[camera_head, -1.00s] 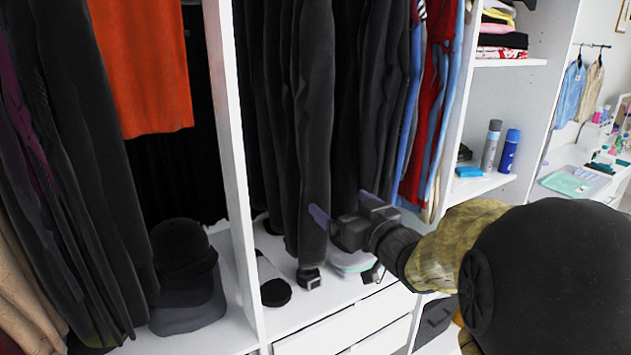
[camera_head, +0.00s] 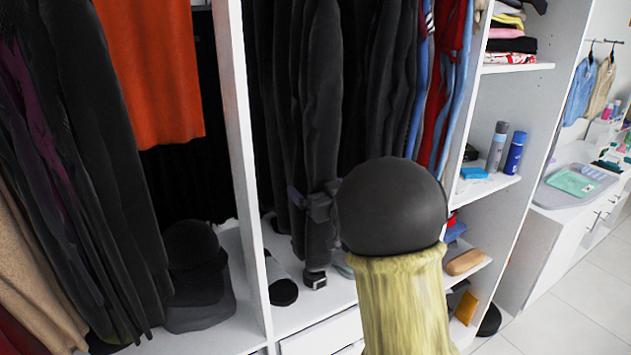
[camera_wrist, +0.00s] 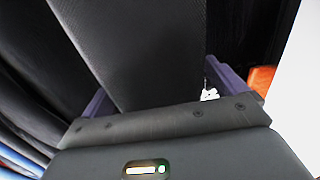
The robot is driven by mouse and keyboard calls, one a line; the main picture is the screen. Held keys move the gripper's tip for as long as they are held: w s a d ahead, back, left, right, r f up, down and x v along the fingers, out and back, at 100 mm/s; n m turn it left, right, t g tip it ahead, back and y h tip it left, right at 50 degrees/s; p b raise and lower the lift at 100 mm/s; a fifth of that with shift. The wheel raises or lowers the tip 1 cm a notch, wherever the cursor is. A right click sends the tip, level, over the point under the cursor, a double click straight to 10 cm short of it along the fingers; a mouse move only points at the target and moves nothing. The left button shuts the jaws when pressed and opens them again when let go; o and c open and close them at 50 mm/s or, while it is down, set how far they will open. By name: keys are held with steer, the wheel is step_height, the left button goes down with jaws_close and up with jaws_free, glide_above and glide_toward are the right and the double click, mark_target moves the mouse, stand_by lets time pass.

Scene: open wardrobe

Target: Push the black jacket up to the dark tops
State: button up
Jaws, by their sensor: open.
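The black jacket (camera_head: 319,90) hangs in the middle bay, long and nearly straight. My gripper (camera_head: 315,203) is at its lower part, with the wrist on the right side of it. In the wrist view the open gripper (camera_wrist: 155,90) has one purple finger on each side of the dark cloth (camera_wrist: 135,45); whether they touch it I cannot tell. Dark tops (camera_head: 390,80) hang to the right of the jacket, across a dark gap. More black cloth (camera_head: 272,80) hangs close on its left. My forearm hides part of the shelf below.
A white upright panel (camera_head: 242,150) bounds the bay on the left, with an orange garment (camera_head: 155,70) beyond it. Blue and red clothes (camera_head: 440,80) hang at the right. A black shoe (camera_head: 283,291) and a watch (camera_head: 315,279) lie on the floor below.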

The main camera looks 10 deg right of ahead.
steer(key=shift+w+a, duration=0.1)
steer(key=shift+w, duration=0.15)
steer(key=c, duration=1.7)
steer(key=shift+o, duration=0.2)
